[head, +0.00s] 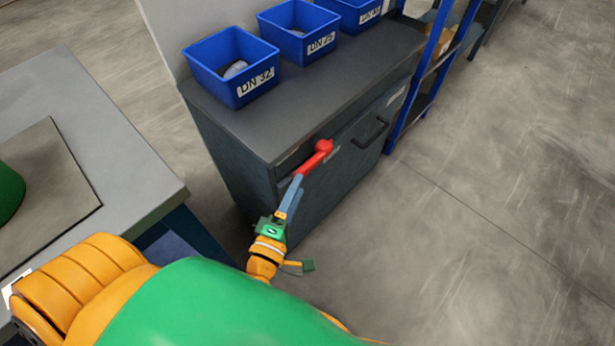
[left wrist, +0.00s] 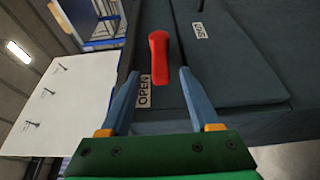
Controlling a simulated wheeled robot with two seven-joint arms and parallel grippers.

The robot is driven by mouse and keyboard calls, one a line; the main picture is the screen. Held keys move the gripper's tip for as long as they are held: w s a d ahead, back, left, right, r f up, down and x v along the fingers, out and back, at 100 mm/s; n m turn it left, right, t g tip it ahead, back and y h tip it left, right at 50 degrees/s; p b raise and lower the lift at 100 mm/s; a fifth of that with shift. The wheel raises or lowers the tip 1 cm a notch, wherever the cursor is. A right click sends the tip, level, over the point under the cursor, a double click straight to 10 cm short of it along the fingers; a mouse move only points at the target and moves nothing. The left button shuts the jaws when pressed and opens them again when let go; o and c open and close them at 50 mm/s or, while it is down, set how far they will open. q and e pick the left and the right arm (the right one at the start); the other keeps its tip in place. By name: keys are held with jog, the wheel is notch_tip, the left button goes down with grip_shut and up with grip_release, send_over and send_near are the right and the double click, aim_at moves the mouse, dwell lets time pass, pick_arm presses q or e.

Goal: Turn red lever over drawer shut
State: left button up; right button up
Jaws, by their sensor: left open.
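The red lever (head: 315,158) is on the front of the dark grey cabinet, near its left top corner. In the left wrist view the lever (left wrist: 160,58) lies lengthwise ahead of my fingers, its lower end beside a label (left wrist: 143,92) reading OPEN. My left gripper (head: 296,181) is open, its blue fingers reaching up to the lever. In the left wrist view one finger shows on each side of the lever's line; I cannot tell whether they touch it. The drawer front (left wrist: 225,60) bears a second small label, too small to read surely. My right gripper is not in view.
The cabinet top (head: 300,107) carries blue bins (head: 232,68), one marked DN 32. A black handle (head: 370,132) sits on the front, right of the lever. A grey table (head: 90,110) stands at left. Blue shelving (head: 425,75) stands at right. The floor in front is clear.

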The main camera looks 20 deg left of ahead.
aim_at(307, 168)
pick_arm(q)
jog(key=w, duration=0.7)
jog(key=shift+w+a, duration=0.15)
jog(key=shift+a, duration=0.05)
grip_shut()
dwell(1.0)
